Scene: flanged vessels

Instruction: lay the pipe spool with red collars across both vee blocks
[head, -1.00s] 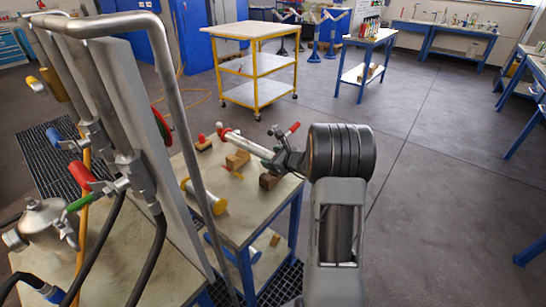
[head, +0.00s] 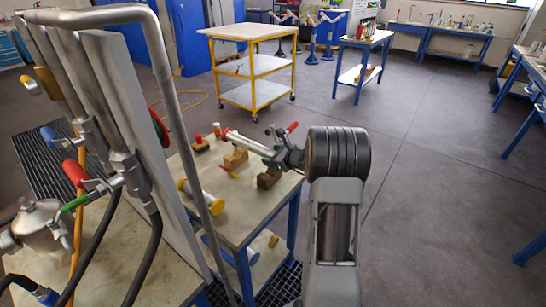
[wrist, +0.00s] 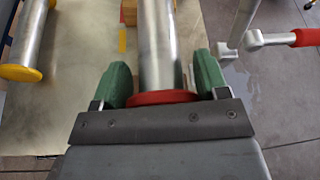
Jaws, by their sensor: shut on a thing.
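The pipe spool with red collars (head: 246,143) is a bare metal tube. My gripper (head: 277,156) is shut on its near end. In the wrist view the green jaw pads of my gripper (wrist: 161,85) sit either side of the spool (wrist: 156,45), just beyond its near red collar (wrist: 160,97). In the head view, two brown vee blocks stand on the blue-legged table, the farther one (head: 235,159) and the nearer one (head: 268,178). The spool shows just behind and above them in the picture. I cannot tell whether it touches either block; their grooves are not clear.
Another spool with yellow collars (head: 202,196) lies on the table (head: 238,212), left of the blocks; it shows in the wrist view (wrist: 28,35). A small red-topped item (head: 198,142) stands at the back. A vertical panel with pipes and valves (head: 125,130) borders the table's left.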

